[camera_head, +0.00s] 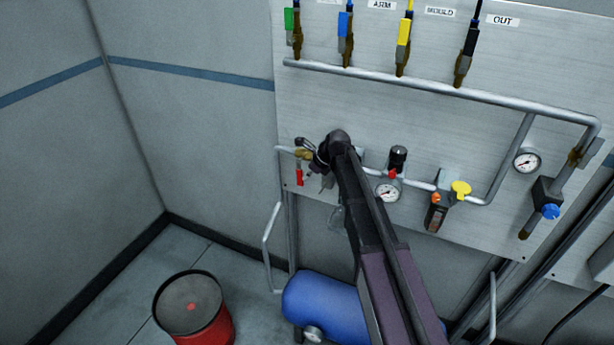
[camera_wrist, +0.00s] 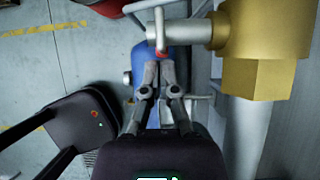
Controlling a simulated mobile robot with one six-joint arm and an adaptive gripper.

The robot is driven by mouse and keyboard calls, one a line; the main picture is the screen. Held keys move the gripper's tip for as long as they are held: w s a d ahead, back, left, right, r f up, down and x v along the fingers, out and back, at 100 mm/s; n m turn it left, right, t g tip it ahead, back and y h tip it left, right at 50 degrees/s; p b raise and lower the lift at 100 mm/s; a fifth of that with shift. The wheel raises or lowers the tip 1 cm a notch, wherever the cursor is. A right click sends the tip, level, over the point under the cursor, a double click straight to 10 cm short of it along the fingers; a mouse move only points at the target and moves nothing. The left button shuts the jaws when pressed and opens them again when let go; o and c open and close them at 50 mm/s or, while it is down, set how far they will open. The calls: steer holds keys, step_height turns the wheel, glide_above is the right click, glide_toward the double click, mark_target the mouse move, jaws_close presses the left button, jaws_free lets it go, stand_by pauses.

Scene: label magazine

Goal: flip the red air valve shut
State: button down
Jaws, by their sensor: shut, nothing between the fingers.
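The red air valve has a brass body (camera_head: 303,154) at the left end of the panel's lower pipe. Its red handle (camera_head: 299,176) hangs down below the body in the head view. In the wrist view the brass body (camera_wrist: 265,40) is large at the upper right. A red piece (camera_wrist: 162,52), likely the handle's end, shows just beyond my fingertips. My gripper (camera_wrist: 160,68) is shut and empty, with its fingertips close to this red piece; contact cannot be told. In the head view my arm's end covers the area just right of the valve.
A gauge (camera_head: 388,193), a yellow knob (camera_head: 461,189) and a blue knob (camera_head: 550,211) sit right along the pipes. A blue tank (camera_head: 325,302) lies below, beside a red drum (camera_head: 218,333). A bent grey rail (camera_head: 267,245) stands left of my arm.

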steer(key=shift+r, duration=0.15)
steer(key=d+f+p+v, duration=0.1)
steer(key=p+v, duration=0.6)
steer(key=v, duration=0.2)
steer(key=shift+s+d+r, duration=0.3)
steer(key=shift+s+d, duration=0.05)
stand_by(0.5)
steer(key=s+d+f+n+g+h, duration=0.1)
steer(key=s+d+f+n+h, duration=0.1)
steer(key=s+d+n, duration=0.6)
steer(key=s+d+f+n+g+h+b, duration=0.1)
steer(key=s+d+n+h, duration=0.3)
steer(key=s+d+n, duration=0.5)
steer(key=shift+s+d+f+n+b, duration=0.3)
steer(key=shift+s+f+n, duration=0.6)
steer(key=shift+s+n, duration=2.5)
steer(key=shift+s+m, duration=0.85)
steer(key=shift+m, duration=0.05)
steer(key=shift+s, duration=0.15)
